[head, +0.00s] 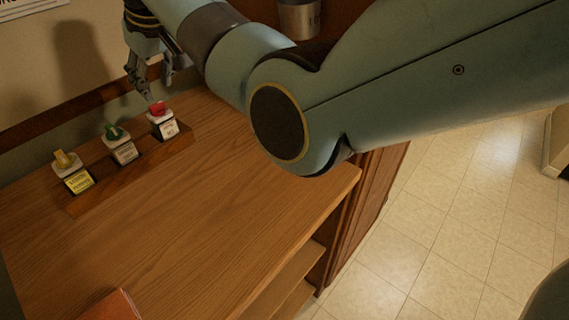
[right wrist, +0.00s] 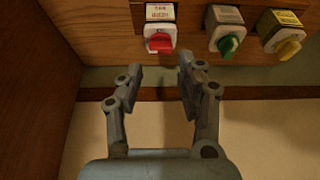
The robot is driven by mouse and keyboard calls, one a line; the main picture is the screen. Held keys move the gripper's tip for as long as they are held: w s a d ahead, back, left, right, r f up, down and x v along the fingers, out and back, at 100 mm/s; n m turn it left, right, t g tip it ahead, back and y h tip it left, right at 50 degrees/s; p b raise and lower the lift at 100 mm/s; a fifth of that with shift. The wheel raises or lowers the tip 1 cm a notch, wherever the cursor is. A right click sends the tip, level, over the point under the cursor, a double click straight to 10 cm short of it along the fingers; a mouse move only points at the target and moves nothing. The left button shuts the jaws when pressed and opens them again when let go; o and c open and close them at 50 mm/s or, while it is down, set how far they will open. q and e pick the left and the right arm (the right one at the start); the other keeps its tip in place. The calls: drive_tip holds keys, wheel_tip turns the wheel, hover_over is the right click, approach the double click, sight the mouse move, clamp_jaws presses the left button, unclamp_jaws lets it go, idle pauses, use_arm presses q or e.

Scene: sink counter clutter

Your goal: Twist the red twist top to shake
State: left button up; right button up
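The red twist top (head: 157,108) sits on a white labelled box at the right end of a wooden rack (head: 130,168) on the counter. The right wrist view shows the red top (right wrist: 160,42) just beyond my right gripper (right wrist: 158,80), slightly left of the middle between the fingertips. My right gripper (head: 150,92) is open, with its fingers spread and a gap between them. It hangs above the red top in the head view; I cannot tell whether a finger touches it. My left gripper is not in view.
A green twist top (head: 113,131) and a yellow one (head: 64,158) stand on boxes in the same rack, left of the red one. The wall is close behind the rack. An orange-brown object (head: 112,306) lies at the front edge.

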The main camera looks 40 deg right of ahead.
drive_tip(key=s+v, duration=0.1)
drive_tip(key=v, duration=0.4)
drive_tip(key=s+d+f, duration=0.3)
drive_tip(key=s+f, duration=0.2)
drive_tip(key=s, duration=0.2)
drive_tip(key=s+d+f+m+h, duration=0.1)
drive_tip(key=s+d+f, duration=0.2)
drive_tip(key=s+f, duration=0.2)
drive_tip(key=s+d+f+m, duration=0.1)
drive_tip(key=s+d+f, duration=0.3)
drive_tip(key=s, duration=0.6)
drive_tip(key=shift+s+f+g+b, duration=0.1)
drive_tip(key=shift+f+g+b, duration=0.25)
drive_tip(key=shift+f, duration=0.3)
drive_tip(key=shift+s+d+f, duration=0.1)
drive_tip(key=shift+s+d, duration=0.05)
drive_tip(key=shift+s, duration=0.4)
